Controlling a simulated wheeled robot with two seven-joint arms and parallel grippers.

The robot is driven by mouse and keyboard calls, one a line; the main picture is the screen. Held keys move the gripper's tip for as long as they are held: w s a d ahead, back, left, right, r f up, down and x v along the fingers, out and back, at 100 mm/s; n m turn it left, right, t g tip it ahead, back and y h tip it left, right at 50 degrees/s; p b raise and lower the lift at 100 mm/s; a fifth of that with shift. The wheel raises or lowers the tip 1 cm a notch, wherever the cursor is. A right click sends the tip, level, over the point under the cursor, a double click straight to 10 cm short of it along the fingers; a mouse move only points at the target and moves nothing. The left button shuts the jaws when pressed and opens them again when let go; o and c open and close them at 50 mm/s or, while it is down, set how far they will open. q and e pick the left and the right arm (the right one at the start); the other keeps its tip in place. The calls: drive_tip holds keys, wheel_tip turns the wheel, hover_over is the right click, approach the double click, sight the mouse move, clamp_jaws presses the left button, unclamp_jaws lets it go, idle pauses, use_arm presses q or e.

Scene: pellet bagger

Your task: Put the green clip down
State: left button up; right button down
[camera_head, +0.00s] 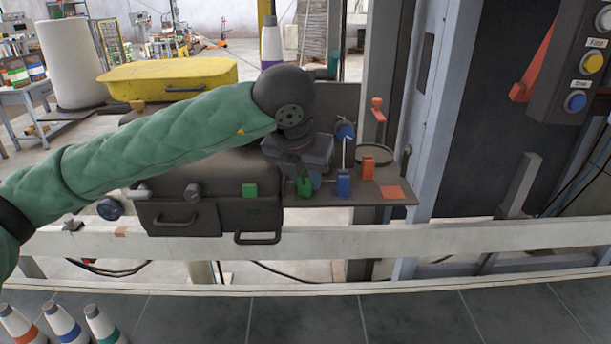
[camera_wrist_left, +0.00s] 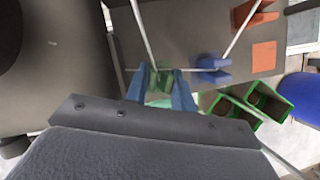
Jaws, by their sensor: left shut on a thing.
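My left gripper (camera_head: 307,181) is shut on the green clip (camera_head: 304,188) at the left part of a dark shelf (camera_head: 336,197). In the left wrist view, the green clip (camera_wrist_left: 159,86) sits between the two blue fingers of my left gripper (camera_wrist_left: 162,90), partly hidden by them. I cannot tell whether the clip touches the shelf. A blue clip (camera_head: 343,184) stands on the shelf just to the right, and it also shows in the left wrist view (camera_wrist_left: 211,66). An orange clip (camera_head: 368,168) stands farther right. My right gripper is not in view.
An orange square (camera_head: 391,192) marks the shelf's right part; it looks bare. Thin rods rise near the clips. A dark machine with a green square (camera_head: 249,190) stands left of the shelf. A pale rail (camera_head: 400,240) runs in front. Green-edged bins (camera_wrist_left: 268,102) lie below.

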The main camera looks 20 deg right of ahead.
use_arm(q)
drive_tip(key=shift+f, duration=0.1)
drive_tip(key=o, duration=0.7)
